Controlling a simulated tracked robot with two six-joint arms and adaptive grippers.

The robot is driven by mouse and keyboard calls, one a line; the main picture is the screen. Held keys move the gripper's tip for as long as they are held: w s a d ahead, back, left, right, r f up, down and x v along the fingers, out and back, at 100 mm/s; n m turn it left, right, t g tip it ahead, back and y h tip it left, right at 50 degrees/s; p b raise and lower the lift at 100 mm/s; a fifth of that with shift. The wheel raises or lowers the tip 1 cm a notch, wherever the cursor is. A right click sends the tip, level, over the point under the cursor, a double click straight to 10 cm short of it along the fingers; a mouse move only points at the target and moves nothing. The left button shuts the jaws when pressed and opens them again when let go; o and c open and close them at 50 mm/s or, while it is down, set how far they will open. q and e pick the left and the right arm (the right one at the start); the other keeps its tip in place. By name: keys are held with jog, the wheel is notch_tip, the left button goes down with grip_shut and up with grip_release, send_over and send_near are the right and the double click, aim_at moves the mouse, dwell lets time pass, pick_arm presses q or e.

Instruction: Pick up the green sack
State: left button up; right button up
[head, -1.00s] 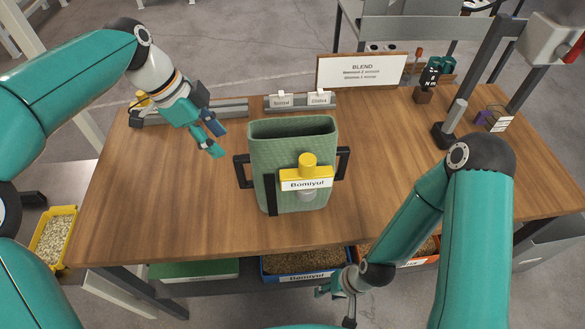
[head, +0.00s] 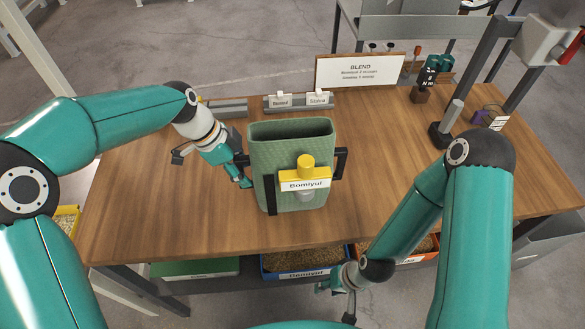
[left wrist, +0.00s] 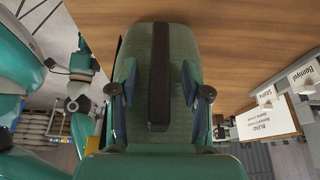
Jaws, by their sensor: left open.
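The green sack (head: 285,158) stands upright and open-topped in the middle of the wooden table, with a black handle on each side. Its front carries a yellow-capped fitting and a label reading "Bomiyul". My left gripper (head: 243,181) is at the sack's left side, by the left handle. In the left wrist view the open fingers of my left gripper (left wrist: 160,86) lie on either side of the black handle (left wrist: 160,60), with green sack fabric behind. Contact cannot be told. My right gripper (head: 338,288) hangs low in front of the table, partly hidden, its jaws unclear.
A BLEND sign (head: 360,71) and a label rack (head: 298,103) stand along the back. A dark post stand (head: 441,132) and a small purple item (head: 482,117) are at the right. Bins, including a blue bin (head: 305,272), sit below the front edge. The table around the sack is mostly clear.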

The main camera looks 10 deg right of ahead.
pick_arm(q)
grip_shut()
jog(key=shift+r, duration=0.1)
dwell(0.5)
jog(key=shift+r, duration=0.35)
notch_tip(320, 180, up, 19)
jog(key=shift+r, duration=0.15)
jog(key=shift+p, duration=0.5)
jog(key=shift+f, duration=0.25)
